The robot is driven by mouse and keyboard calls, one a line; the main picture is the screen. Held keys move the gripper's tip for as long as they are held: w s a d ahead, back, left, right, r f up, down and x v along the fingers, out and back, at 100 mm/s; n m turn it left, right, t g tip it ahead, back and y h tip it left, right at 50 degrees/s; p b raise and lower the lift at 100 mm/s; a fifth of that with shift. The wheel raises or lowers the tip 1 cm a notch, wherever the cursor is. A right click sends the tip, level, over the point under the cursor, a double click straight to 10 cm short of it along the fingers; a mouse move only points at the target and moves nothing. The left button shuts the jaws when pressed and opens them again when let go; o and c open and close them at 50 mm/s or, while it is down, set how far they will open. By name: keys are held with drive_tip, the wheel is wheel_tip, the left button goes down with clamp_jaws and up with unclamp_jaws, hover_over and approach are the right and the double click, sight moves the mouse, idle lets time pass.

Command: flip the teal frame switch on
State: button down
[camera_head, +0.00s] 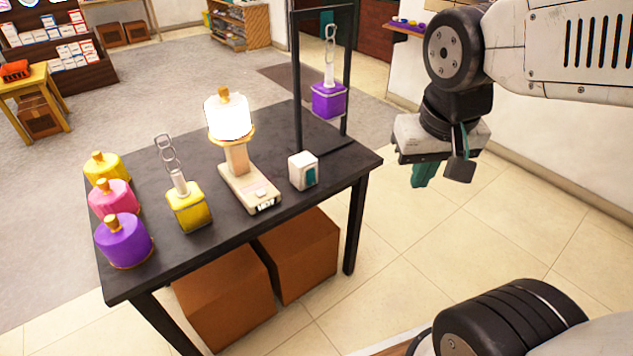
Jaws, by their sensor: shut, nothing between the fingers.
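A small white box (295,171) stands upright near the right end of the dark table. A teal panel (311,175) shows on its right-hand face; this looks like the teal frame switch. The position of its rocker is too small to tell. My gripper (424,174) has teal fingers and hangs in the air to the right of the table, pointing down. It is shut and empty, clearly apart from the switch box.
The dark table (150,267) also holds a glowing white jar on a beige stand (248,187), a yellow lantern (188,207), and yellow, pink and purple jars at left. A black frame (297,80) with a hanging purple lantern (328,99) rises behind the switch. Brown boxes (225,298) sit below.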

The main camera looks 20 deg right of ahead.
drive_tip(key=w+d+f+m+t, duration=0.25)
drive_tip(key=w+f, duration=0.25)
drive_tip(key=w, duration=0.3)
drive_tip(key=w+d+f+m+t, duration=0.1)
drive_tip(key=w+f+m, duration=0.3)
drive_tip(key=w, duration=0.4)
drive_tip(key=w+a+f+m+t+y, duration=0.2)
drive_tip(key=w+a+f+m, duration=0.3)
drive_tip(key=f, duration=0.5)
drive_tip(key=shift+w+a+f+y, duration=0.2)
drive_tip(key=shift+w+a+y, duration=0.1)
drive_tip(key=shift+w+y, duration=0.55)
drive_tip(key=shift+f, duration=0.1)
approach(312, 184)
wheel_tip(312, 184, down, 4)
drive_tip(key=shift+w+a+f, duration=0.1)
drive_tip(key=shift+w+a, duration=0.1)
drive_tip(key=shift+w, duration=0.45)
drive_tip(key=shift+w+a+f, duration=0.1)
drive_tip(key=shift+w+a, duration=0.1)
drive_tip(key=shift+w, duration=0.4)
drive_tip(key=shift+w+a+f, duration=0.1)
drive_tip(key=shift+w+a, duration=0.1)
drive_tip(key=shift+w, duration=0.45)
